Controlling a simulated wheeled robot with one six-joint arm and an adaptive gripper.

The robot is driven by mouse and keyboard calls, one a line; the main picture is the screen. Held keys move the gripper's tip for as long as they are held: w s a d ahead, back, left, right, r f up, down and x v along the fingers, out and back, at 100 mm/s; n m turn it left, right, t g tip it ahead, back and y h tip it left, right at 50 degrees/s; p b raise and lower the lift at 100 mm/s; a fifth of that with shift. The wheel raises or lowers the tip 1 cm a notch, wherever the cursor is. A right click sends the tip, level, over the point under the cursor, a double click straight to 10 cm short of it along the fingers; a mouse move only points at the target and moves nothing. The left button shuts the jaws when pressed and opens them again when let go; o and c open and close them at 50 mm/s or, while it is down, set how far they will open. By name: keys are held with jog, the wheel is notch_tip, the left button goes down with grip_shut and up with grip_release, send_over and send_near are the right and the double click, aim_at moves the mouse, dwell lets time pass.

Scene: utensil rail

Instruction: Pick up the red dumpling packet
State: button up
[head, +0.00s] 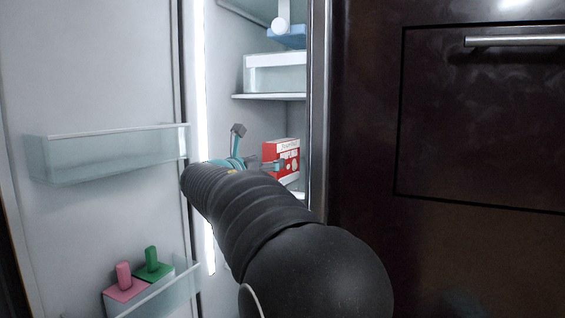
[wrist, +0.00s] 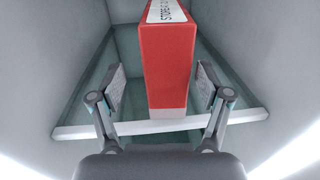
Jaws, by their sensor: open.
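The red dumpling packet (head: 283,158) stands upright inside the open fridge, on a lower level, in the head view. It has white lettering and a white top band. In the wrist view the red packet (wrist: 167,62) lies between the two fingers, with a gap on each side. My gripper (wrist: 162,90) is open, its fingers on either side of the packet's near end. In the head view my gripper (head: 258,150) is at the packet's left, partly hidden behind my black arm. The base of the packet is partly hidden in the head view.
A shelf (head: 268,97) with a clear drawer (head: 275,73) is above the packet. The open fridge door at left carries a clear bin (head: 105,153) and a lower bin with pink (head: 124,283) and green (head: 152,264) items. A dark cabinet (head: 445,120) stands right.

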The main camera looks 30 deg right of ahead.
aim_at(288, 148)
jog(key=shift+s+p+x, duration=0.15)
jog(key=shift+x, duration=1.2)
jog(key=shift+s+p+x, duration=0.1)
jog(key=shift+p+x, duration=0.05)
jog(key=shift+x, duration=1.15)
jog(key=shift+d+r, duration=0.1)
jog(key=c, duration=1.4)
grip_shut()
jog(key=shift+r, duration=0.15)
